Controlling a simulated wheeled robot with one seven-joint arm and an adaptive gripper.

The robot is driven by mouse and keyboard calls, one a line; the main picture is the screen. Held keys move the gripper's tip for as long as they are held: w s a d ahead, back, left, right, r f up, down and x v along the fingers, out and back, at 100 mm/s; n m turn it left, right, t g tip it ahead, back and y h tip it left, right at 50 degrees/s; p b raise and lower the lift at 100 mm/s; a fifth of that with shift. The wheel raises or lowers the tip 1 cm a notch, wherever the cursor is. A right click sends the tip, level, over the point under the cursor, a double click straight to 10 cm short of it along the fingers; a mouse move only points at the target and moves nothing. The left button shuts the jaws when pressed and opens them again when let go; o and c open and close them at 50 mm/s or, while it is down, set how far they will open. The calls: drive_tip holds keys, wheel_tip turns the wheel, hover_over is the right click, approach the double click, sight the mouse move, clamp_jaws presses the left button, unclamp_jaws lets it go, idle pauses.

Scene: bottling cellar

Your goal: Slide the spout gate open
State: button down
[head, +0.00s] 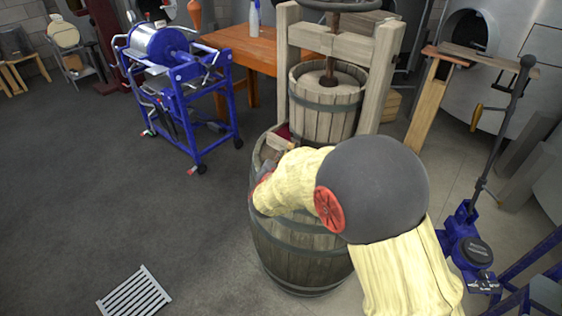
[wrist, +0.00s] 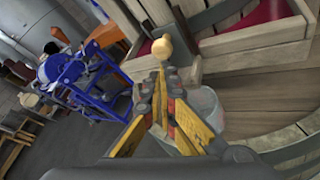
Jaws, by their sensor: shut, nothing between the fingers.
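A pale round wooden knob (wrist: 162,47) stands out at the end of the wooden spout in the wrist view. It appears to belong to the spout gate (wrist: 187,68), a small wooden piece at the spout's mouth. My gripper (wrist: 161,78), with yellow and black fingers, is shut and empty just short of the knob. I cannot tell whether the fingertips touch it. How far the gate is open cannot be told. In the head view the wooden spout (head: 280,141) shows beside the press, and my arm hides most of the gripper.
A clear vessel (wrist: 205,105) stands on the barrel top behind my fingers. The barrel (head: 295,250) stands below my arm. The press tray (wrist: 250,52) holds something dark red. A blue-framed machine (head: 175,90) is at the left. The dark floor at the left is mostly clear.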

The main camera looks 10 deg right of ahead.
idle(0.3)
wheel_tip(320, 180, up, 4)
drive_tip(key=shift+f+p, duration=0.15)
drive_tip(key=shift+p, duration=0.4)
